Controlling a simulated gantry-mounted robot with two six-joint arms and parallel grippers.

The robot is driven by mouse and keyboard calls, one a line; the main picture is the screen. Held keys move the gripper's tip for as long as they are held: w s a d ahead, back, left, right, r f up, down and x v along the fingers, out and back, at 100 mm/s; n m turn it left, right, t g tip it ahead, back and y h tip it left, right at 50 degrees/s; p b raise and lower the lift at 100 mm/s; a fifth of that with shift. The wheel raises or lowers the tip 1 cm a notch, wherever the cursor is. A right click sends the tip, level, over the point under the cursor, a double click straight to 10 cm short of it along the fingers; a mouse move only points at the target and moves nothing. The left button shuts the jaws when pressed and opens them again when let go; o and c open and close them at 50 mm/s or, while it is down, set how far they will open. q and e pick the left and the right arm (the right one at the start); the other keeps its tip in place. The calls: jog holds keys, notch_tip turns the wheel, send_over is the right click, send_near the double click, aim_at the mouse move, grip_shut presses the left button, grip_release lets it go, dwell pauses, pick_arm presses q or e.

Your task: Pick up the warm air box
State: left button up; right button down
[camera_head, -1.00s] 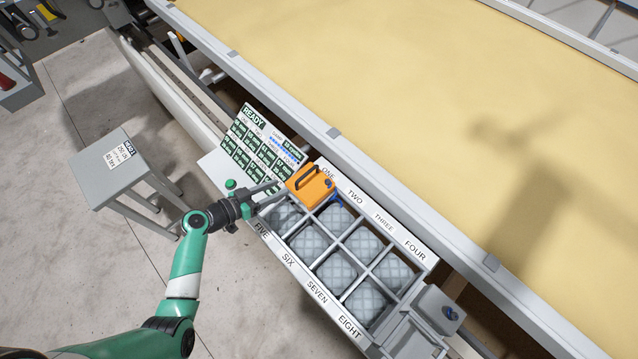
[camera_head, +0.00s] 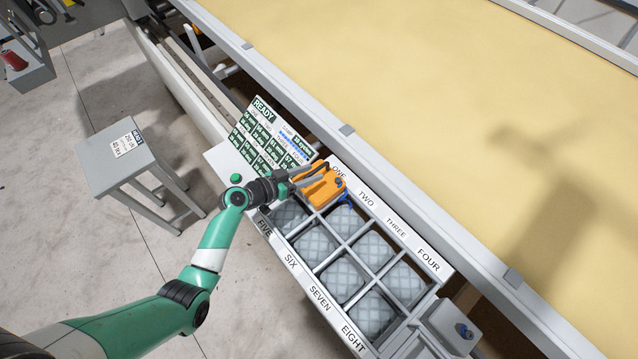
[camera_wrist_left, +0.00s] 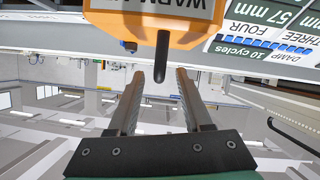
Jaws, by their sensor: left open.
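The warm air box (camera_head: 322,188) is orange with a dark handle on top. It sits at the compartment labelled ONE of the divided tray (camera_head: 292,262). My left gripper (camera_head: 309,175) is open at the box's handle, its fingers overlapping the box in the head view. In the left wrist view the box (camera_wrist_left: 155,28) fills the top, and its dark handle bar points down between the two open fingers (camera_wrist_left: 160,75). Whether the fingers touch the handle cannot be told. My right gripper is not in view.
Quilted grey pads (camera_head: 343,278) lie in several tray compartments. A READY sign board (camera_head: 265,135) stands just behind the gripper. A grey stool (camera_head: 125,165) stands at the left. The long yellow quilting bed (camera_head: 430,90) runs along the back right.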

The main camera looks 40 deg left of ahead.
pick_arm(q)
jog(key=shift+x, duration=1.2)
grip_shut()
jog(key=shift+r, duration=0.1)
